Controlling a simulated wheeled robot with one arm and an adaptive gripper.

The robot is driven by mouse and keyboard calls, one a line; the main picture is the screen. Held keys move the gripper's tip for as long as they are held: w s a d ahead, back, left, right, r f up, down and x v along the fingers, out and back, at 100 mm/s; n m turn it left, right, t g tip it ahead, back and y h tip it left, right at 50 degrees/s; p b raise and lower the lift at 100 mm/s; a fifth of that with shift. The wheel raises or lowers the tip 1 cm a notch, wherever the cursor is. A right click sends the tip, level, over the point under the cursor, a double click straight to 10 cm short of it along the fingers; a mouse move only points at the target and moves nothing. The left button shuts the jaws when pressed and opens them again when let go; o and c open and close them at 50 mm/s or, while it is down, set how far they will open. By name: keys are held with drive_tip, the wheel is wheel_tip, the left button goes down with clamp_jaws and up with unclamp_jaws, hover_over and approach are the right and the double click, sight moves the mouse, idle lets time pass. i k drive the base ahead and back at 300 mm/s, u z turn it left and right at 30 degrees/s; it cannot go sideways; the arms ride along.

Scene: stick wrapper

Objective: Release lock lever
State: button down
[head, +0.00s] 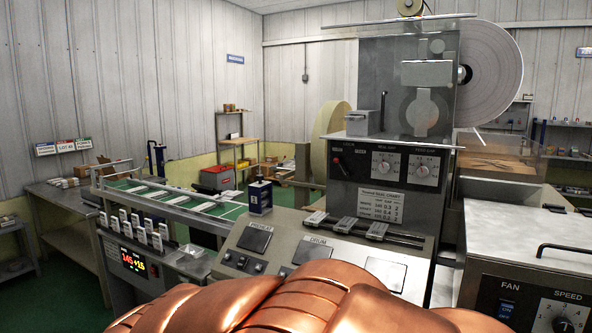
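A wrapping machine fills the middle and right. On its upright grey panel (372,180), a small lever with a red part (341,165) sits at the left under small lettering that I cannot read surely. Two dials (385,165) are to its right. A thin black-tipped lever (383,108) stands upright above the panel, in front of the clear cover. I cannot tell from the picture which of these is the lock lever. My copper-coloured arm crosses the bottom of the view. My gripper does not show, so its place relative to the levers is hidden.
A sloped console (335,250) with labelled plates lies below the panel. A large white roll (495,70) is at the upper right. A conveyor (180,203) runs to the left, with a digital display (134,261) near it.

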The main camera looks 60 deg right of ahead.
sight(347, 175)
drive_tip(key=z, duration=0.5)
drive_tip(key=i, duration=0.9)
drive_tip(key=z, duration=0.8)
